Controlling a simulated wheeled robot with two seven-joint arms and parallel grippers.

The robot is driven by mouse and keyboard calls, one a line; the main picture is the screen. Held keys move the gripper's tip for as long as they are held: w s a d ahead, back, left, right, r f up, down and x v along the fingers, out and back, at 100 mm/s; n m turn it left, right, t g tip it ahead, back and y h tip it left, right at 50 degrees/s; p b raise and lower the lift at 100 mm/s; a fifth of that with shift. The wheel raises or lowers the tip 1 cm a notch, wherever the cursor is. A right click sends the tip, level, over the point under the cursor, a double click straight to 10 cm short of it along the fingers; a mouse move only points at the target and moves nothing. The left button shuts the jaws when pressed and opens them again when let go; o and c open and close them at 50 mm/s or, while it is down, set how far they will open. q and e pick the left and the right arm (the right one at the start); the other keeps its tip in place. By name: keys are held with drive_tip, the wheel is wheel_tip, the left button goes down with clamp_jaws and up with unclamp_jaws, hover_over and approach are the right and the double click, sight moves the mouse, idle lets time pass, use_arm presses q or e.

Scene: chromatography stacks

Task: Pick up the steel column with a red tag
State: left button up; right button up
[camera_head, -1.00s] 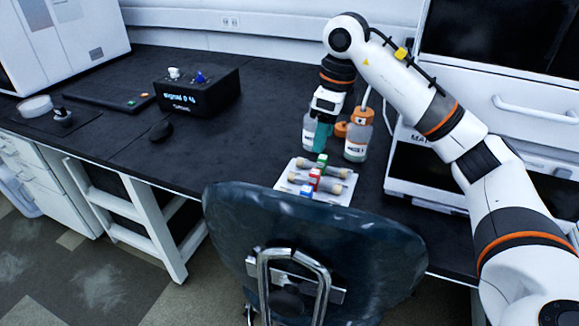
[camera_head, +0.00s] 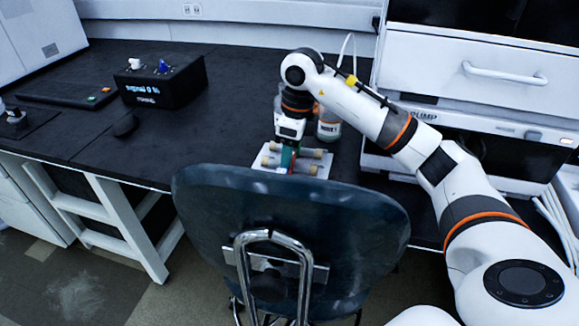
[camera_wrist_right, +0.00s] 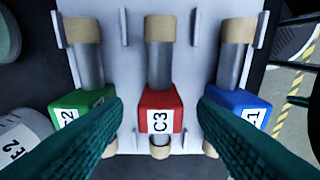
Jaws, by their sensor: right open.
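The steel column with a red tag (camera_wrist_right: 160,65), marked C3, lies in the middle of a white tray (camera_wrist_right: 125,25), with tan end caps. A column with a green tag (camera_wrist_right: 82,108) lies to its left and one with a blue tag (camera_wrist_right: 238,102) to its right in the wrist view. My right gripper (camera_wrist_right: 160,112) is open, its teal fingers on either side of the red tag with gaps showing. In the head view the right gripper (camera_head: 287,160) is over the tray and hides much of the red tag. My left gripper is not in view.
A dark chair (camera_head: 290,205) stands in front of the bench near the tray. A bottle (camera_head: 329,126) stands behind the tray. A black box with a display (camera_head: 165,82) sits to the left. The black bench top between is mostly clear.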

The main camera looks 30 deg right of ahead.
drive_tip(key=shift+f, duration=0.6)
drive_tip(key=shift+a, duration=0.1)
drive_tip(key=c, duration=1.1)
